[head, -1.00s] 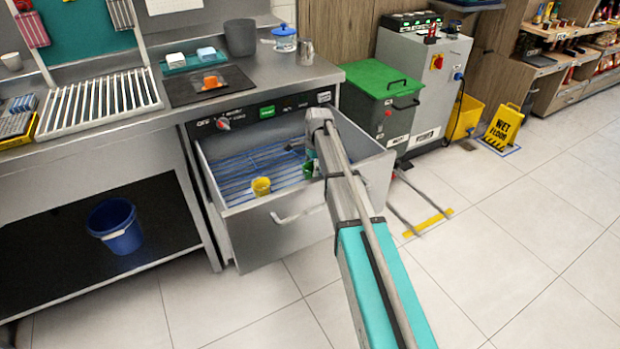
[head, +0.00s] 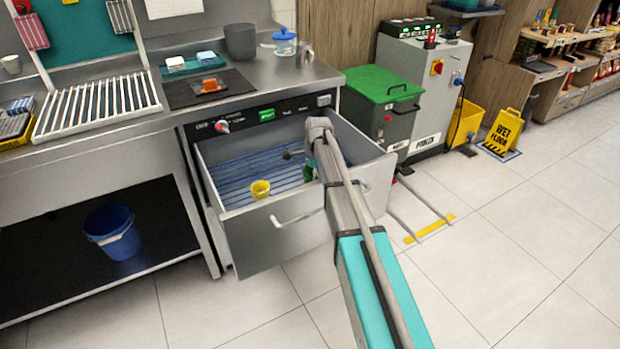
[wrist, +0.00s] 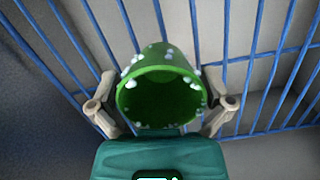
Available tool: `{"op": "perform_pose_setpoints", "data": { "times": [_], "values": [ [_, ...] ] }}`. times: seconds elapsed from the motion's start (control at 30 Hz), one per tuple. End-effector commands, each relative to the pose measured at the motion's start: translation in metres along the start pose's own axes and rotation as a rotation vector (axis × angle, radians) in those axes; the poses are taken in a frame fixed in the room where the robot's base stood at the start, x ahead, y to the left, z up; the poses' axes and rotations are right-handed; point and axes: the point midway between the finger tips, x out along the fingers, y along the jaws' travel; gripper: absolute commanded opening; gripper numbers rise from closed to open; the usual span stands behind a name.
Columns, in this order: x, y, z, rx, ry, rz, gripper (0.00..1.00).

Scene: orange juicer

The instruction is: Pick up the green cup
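The green cup (wrist: 160,95) has white speckles around its rim and sits over the blue bars, its round mouth facing the wrist camera. My gripper (wrist: 160,78) is open, with one finger on each side of the cup. A narrow gap seems to show at each side, though contact is hard to judge. In the head view, the green cup (head: 309,170) is in the open drawer (head: 290,235), partly hidden behind my arm. My gripper's fingers are not clear in the head view.
A yellow cup (head: 260,189) stands in the drawer to the left, on the blue-barred bottom. The drawer's walls rise around both cups. The counter (head: 260,80) lies above and behind, and a green-lidded bin (head: 385,83) stands to the right.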

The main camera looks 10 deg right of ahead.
Motion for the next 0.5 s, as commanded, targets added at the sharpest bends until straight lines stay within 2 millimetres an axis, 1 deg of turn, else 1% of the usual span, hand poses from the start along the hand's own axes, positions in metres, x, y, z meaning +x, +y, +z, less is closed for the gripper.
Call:
{"op": "perform_pose_setpoints", "data": {
  "times": [0.03,0.07,0.1,0.17,0.2,0.33,0.5],
  "values": [
    [0.0000,0.0000,0.0000,0.000,0.000,0.000,0.93],
    [0.0000,0.0000,0.0000,0.000,0.000,0.000,0.87],
    [0.0000,0.0000,0.0000,0.000,0.000,0.000,0.80],
    [0.0000,0.0000,0.0000,0.000,0.000,0.000,0.68],
    [0.0000,0.0000,0.0000,0.000,0.000,0.000,0.61],
    [0.0001,0.0000,0.0001,0.000,0.000,0.000,0.37],
    [0.0001,-0.0001,0.0002,0.000,0.000,0.000,0.36]
  ]
}}
